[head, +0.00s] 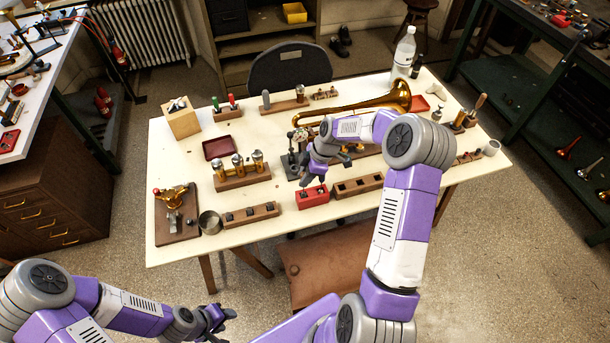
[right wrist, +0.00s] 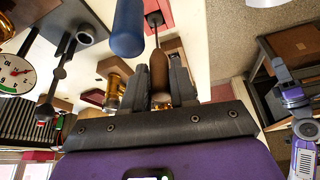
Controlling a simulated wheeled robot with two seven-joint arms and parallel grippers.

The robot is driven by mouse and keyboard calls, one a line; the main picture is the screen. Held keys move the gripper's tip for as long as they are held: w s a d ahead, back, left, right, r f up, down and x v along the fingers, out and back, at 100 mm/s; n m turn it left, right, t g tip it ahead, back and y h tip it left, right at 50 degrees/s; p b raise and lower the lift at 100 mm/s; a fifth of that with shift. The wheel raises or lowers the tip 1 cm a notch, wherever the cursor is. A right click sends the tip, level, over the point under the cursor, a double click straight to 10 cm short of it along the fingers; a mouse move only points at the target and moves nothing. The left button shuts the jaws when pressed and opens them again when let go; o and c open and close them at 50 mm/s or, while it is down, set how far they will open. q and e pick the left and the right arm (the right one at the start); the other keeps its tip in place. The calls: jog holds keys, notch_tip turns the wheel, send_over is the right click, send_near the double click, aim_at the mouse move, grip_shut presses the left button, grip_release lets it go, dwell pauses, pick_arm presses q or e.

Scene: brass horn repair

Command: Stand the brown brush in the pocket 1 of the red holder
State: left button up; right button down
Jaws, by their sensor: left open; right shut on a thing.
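The red holder (head: 312,197) stands near the front edge of the table, left of a brown slotted block. My right gripper (head: 308,178) is low, just above and behind the holder in the head view. In the right wrist view it is shut on the brown brush (right wrist: 159,75), whose handle sits between the fingers. A thin shaft runs from the handle toward a red block with a dark opening; I cannot tell whether its end is inside. The brush is not clear in the head view. My left gripper (head: 220,318) is open and empty, in front of the table.
A blue handle (right wrist: 127,30) is close beside the brush. A dial gauge (right wrist: 15,74) is at the left of the wrist view. The brown block (head: 358,186) is beside the holder, another (head: 250,215) to its left. A brass horn (head: 398,98) lies behind my right arm.

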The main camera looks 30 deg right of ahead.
jog(key=shift+f, duration=0.3)
jog(key=c, duration=0.8)
grip_release()
jog(key=v, duration=0.7)
jog(key=shift+d+r, duration=0.1)
jog(key=shift+r, duration=0.15)
